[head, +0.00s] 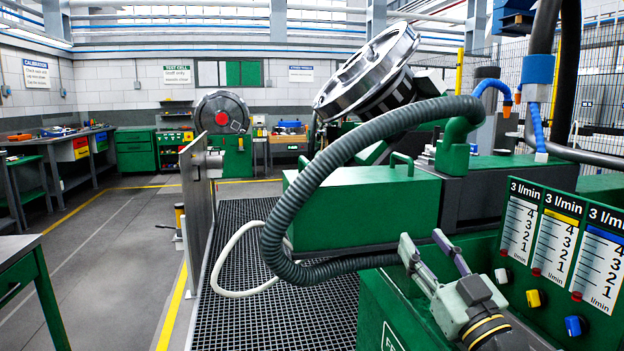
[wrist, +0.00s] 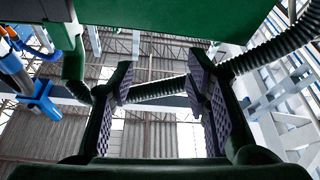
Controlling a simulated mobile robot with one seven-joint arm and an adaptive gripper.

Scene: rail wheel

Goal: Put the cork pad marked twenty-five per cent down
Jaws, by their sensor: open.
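My gripper (head: 424,240) is in the lower right of the head view, in front of the green machine. Its two fingers point up and away, spread apart, with nothing visible between them. In the wrist view my gripper (wrist: 160,84) is open, and its dark ridged finger pads face each other across an empty gap. I cannot make out a cork pad or a twenty-five per cent mark in either view.
A grey corrugated hose (head: 330,150) arches just left of my gripper and also crosses the wrist view (wrist: 270,50). A flow-meter panel (head: 560,245) stands close on the right. A green housing (head: 365,205) lies beyond. The grated floor (head: 255,315) at left is mostly clear.

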